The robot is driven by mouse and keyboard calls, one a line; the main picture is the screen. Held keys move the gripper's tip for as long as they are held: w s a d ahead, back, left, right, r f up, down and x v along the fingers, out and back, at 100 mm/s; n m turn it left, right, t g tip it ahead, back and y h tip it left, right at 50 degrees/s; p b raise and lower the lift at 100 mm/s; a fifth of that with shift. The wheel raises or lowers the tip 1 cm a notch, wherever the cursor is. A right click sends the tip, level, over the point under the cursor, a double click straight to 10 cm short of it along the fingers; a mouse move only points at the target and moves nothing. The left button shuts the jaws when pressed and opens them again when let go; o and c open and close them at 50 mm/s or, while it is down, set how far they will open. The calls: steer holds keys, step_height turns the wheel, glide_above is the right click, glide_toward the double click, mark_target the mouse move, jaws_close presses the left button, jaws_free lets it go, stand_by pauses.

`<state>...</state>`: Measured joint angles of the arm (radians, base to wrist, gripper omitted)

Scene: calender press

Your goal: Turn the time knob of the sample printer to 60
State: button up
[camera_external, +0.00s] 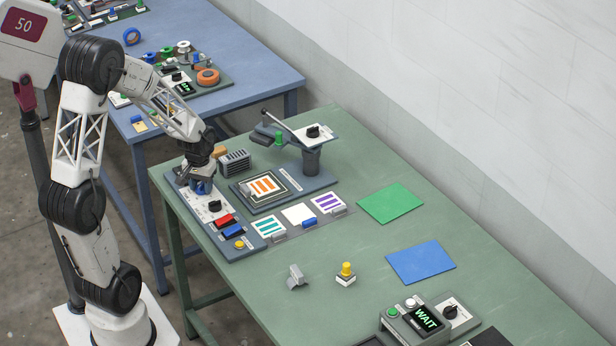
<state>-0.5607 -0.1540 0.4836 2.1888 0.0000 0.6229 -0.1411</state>
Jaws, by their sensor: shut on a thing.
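The sample printer's long grey control panel (238,247) lies along the left edge of the green table. My gripper (201,188) points down over the far end of this panel and is shut on a knob there, which my fingers mostly hide. The knob's pointer and scale cannot be read. A second black knob (214,206) stands on a white plate just nearer on the panel. Beside the panel is the printer's base (318,182), with an orange-striped sheet (263,185) and a raised arm (290,125) bearing another black knob (313,131).
A red switch (225,220), blue switch (233,231) and yellow button (239,244) sit nearer on the panel. Striped cards (269,226) lie to the right. A small grey block (296,276) and a WAIT display (425,318) stand nearer. The table's middle is mostly clear.

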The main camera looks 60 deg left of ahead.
mark_target(201, 185)
stand_by(0.3)
steer(key=o, duration=0.9)
steer(key=shift+r, duration=0.15)
steer(key=shift+r, duration=3.8)
steer(key=shift+d, duration=0.1)
steer(key=s+d+r+m+t, duration=0.1)
steer(key=d+r+m, duration=0.1)
steer(key=d+r, duration=0.4)
steer(key=s+d+r+m, duration=0.2)
steer(key=d+r, duration=0.1)
steer(key=d, duration=0.5)
steer(key=shift+s+d+r+m+t, duration=0.25)
steer(key=shift+s+d+r+m, duration=0.65)
steer(key=shift+s+d, duration=1.1)
steer(key=shift+s+d+r+m+t, duration=0.4)
steer(key=shift+s+d+r, duration=1)
steer(key=shift+d, duration=1)
steer(key=shift+s+d+r+m+t, duration=0.15)
steer(key=shift+s+d+r+m, duration=0.7)
steer(key=shift+s+d, duration=1.2)
